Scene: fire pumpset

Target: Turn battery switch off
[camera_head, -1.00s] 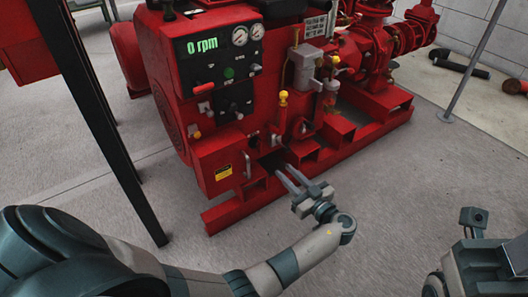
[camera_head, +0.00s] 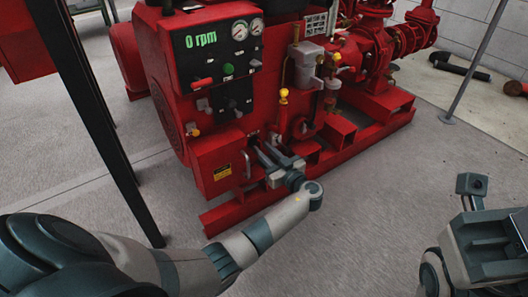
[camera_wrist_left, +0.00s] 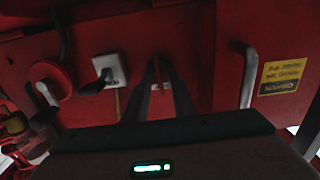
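The red pump control box (camera_head: 212,165) carries a yellow caution label and a metal handle (camera_head: 247,164). In the left wrist view, which shows the label upside down, a white plate with a black lever (camera_wrist_left: 108,74) is on the red panel. A round red fitting (camera_wrist_left: 50,80) is beside it. No readable label tells which is the battery switch. My left gripper (camera_head: 264,150) is open, its fingers pointing at the panel right of the handle. In the wrist view its fingers (camera_wrist_left: 160,80) lie between lever and handle (camera_wrist_left: 248,78), with nothing between them. My right gripper (camera_head: 472,200) is only partly in view.
A dark post (camera_head: 100,125) stands at left. Grey floor in front is clear.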

